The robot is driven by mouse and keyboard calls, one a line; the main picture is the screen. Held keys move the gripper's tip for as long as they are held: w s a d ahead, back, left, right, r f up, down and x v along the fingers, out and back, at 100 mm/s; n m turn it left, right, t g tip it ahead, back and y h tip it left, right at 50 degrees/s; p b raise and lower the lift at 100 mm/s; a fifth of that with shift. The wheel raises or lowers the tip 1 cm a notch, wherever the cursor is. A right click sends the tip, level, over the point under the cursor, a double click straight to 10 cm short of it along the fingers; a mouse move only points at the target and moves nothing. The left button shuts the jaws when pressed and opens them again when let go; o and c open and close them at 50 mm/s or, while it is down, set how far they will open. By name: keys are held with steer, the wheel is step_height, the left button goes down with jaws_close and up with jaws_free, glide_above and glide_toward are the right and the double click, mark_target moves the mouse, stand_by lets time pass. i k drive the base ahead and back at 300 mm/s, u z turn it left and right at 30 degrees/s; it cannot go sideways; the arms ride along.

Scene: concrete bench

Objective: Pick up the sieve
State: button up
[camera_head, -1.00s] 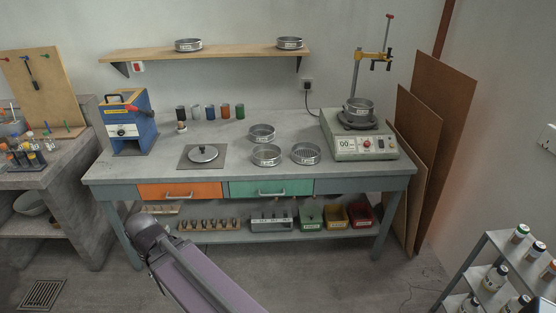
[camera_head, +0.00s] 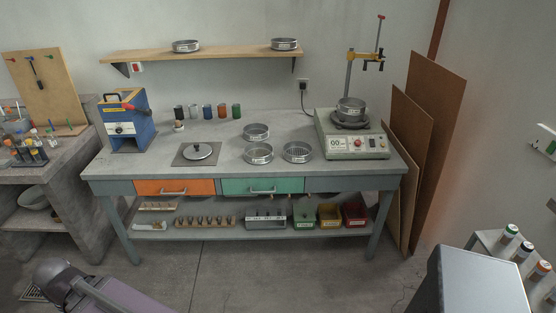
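Several round metal sieves are in view. Three lie on the grey bench top (camera_head: 225,137): a rear one (camera_head: 256,132), a front left one (camera_head: 258,153) and a front right one (camera_head: 297,152). Another sieve (camera_head: 351,108) sits on the shaker machine (camera_head: 351,142) at the bench's right. Two more stand on the wall shelf, one at the left (camera_head: 187,46) and one at the right (camera_head: 284,44). The picture does not show which one the task means. A purple-grey part of my arm shows at the bottom left; my gripper is not in view.
A blue machine (camera_head: 124,120), a round lid on a plate (camera_head: 199,152) and several coloured jars (camera_head: 208,111) share the bench. Brown boards (camera_head: 437,130) lean at its right. A grey box (camera_head: 480,280) and a bottle rack (camera_head: 490,243) stand at lower right. The floor before the bench is clear.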

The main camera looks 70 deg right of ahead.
mark_target(294, 152)
steer(key=i, duration=2.35)
steer(key=z, duration=1.75)
